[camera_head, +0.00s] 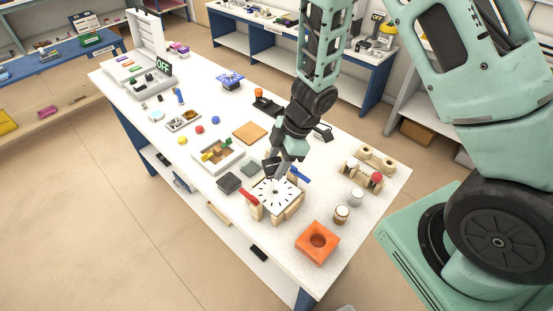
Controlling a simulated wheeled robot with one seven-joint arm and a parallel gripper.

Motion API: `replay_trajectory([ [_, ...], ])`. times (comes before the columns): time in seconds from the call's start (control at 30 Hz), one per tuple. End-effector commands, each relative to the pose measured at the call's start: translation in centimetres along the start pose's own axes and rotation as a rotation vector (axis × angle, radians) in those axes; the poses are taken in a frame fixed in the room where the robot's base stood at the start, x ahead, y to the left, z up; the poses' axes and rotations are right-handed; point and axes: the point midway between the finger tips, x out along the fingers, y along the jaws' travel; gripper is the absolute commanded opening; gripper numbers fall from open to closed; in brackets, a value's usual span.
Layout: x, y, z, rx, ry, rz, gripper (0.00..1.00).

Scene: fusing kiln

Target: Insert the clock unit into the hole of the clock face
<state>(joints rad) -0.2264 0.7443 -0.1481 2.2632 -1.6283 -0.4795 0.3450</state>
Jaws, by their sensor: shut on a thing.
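The white clock face (270,200) with black hour marks lies on a pale wooden holder near the right front of the white table. My gripper (282,171) points down over the back part of the clock face, its fingers close together. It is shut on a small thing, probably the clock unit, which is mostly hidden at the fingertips. I cannot tell whether that thing touches the face or how it lines up with the hole. The hole itself is not clear at this size.
A dark grey block (229,183) lies left of the holder, with a red-handled tool (249,197) between. An orange block with a round hollow (318,241) sits at the front corner. Jars (341,214) and wooden stands (377,158) are on the right. A tray (217,154) stands behind.

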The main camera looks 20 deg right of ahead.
Motion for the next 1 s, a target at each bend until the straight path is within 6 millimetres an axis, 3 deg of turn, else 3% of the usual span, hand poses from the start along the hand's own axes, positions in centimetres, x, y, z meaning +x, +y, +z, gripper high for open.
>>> replay_trajectory([
  [0.1, -0.4, 0.0, 0.3, 0.005, -0.002, 0.002, 0.24],
  [0.63, 4.3, 0.0, 2.2, 0.003, -0.001, 0.002, 0.24],
  [1.0, 5.2, 0.0, 2.6, 0.001, -0.001, 0.002, 0.24],
])
